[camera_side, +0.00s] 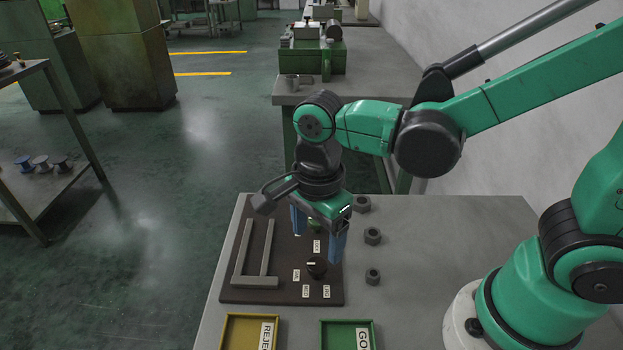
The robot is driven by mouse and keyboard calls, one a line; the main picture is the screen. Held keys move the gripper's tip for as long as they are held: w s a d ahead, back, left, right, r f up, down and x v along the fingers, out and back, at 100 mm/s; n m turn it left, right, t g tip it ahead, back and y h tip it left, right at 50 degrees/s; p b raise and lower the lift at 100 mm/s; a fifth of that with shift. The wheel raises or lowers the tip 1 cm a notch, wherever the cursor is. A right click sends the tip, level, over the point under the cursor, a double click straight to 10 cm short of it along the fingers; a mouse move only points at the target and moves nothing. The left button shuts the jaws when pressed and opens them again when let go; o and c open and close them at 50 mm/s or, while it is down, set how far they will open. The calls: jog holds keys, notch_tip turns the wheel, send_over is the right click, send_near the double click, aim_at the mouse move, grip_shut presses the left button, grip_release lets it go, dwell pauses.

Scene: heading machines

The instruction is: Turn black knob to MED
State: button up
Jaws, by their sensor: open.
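The black knob (316,269) stands on a dark brown board (262,297) on the grey table. My gripper (319,240) is above the board, fingers down, just behind the knob in the picture. Its two blue fingers are spread apart with nothing seen held between them. A small green thing (314,226) shows between the fingers, partly hidden by the gripper. I cannot tell whether a finger touches the knob.
A grey U-shaped bracket (255,281) lies on the board's left. Several hex nuts, one here (372,236), lie right of the board. A yellow tray (228,333) and a green tray (350,322) sit at the front. The table's right middle (450,235) is clear.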

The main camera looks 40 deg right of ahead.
aim_at(317, 264)
jog(key=shift+f, duration=2.75)
grip_shut()
jog(key=shift+n, duration=0.3)
jog(key=n, duration=1)
jog(key=shift+n, duration=0.4)
